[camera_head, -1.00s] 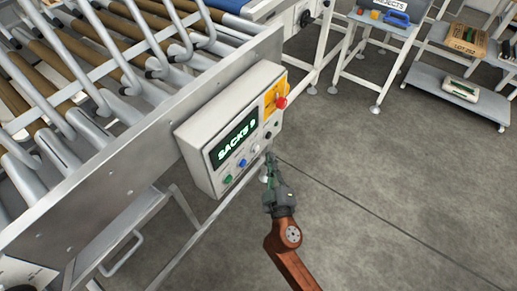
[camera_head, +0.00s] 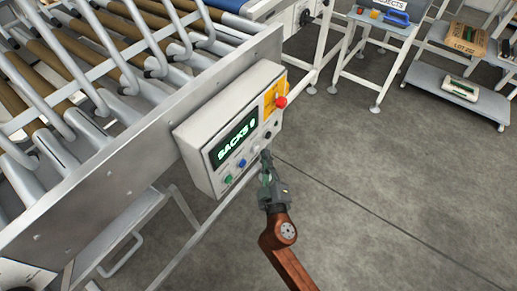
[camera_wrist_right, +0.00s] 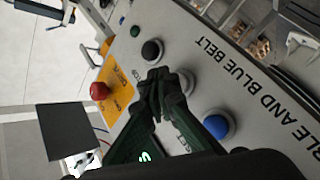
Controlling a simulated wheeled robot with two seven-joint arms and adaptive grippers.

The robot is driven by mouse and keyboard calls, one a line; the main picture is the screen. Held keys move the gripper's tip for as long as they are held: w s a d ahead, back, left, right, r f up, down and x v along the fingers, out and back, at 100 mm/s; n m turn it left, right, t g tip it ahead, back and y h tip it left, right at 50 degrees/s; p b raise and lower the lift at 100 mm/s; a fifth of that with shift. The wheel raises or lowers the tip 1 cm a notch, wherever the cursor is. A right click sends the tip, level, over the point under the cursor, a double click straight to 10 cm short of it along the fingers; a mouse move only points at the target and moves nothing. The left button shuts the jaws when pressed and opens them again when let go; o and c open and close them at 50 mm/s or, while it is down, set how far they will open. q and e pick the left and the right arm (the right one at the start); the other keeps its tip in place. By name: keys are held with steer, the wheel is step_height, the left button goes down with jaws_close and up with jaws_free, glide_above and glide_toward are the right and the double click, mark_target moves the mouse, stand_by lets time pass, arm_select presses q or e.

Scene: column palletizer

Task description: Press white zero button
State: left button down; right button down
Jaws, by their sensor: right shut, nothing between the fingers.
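The white control box (camera_head: 210,160) hangs on the conveyor's side, with a lit display (camera_head: 234,139) that seems to read "SACKS 0". In the right wrist view the white button (camera_wrist_right: 186,82) sits between the black button (camera_wrist_right: 152,50) and the blue button (camera_wrist_right: 218,125), partly covered by my fingertips. My right gripper (camera_head: 265,155) is shut and empty, its tips at the panel's front by the white button. It also shows in the right wrist view (camera_wrist_right: 160,82). I cannot tell whether the tips touch the button. My left gripper is not in view.
A red stop button (camera_head: 281,102) on a yellow plate (camera_wrist_right: 116,92) is at the panel's far end. A green button (camera_head: 228,179) is at the near end. The roller conveyor (camera_head: 100,80) stands behind the box.

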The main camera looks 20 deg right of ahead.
steer(key=shift+w, duration=0.1)
stand_by(0.7)
steer(key=shift+w+a, duration=0.2)
steer(key=shift+a, duration=0.05)
steer(key=shift+w+a, duration=0.35)
steer(key=shift+w, duration=0.05)
stand_by(0.9)
steer(key=shift+s+d, duration=0.1)
steer(key=shift+s, duration=0.05)
steer(key=shift+s+d, duration=0.5)
steer(key=shift+s, duration=0.1)
stand_by(0.3)
steer(key=s+d, duration=0.1)
steer(key=s, duration=0.1)
steer(key=s+d, duration=0.2)
steer(key=shift+p, duration=0.4)
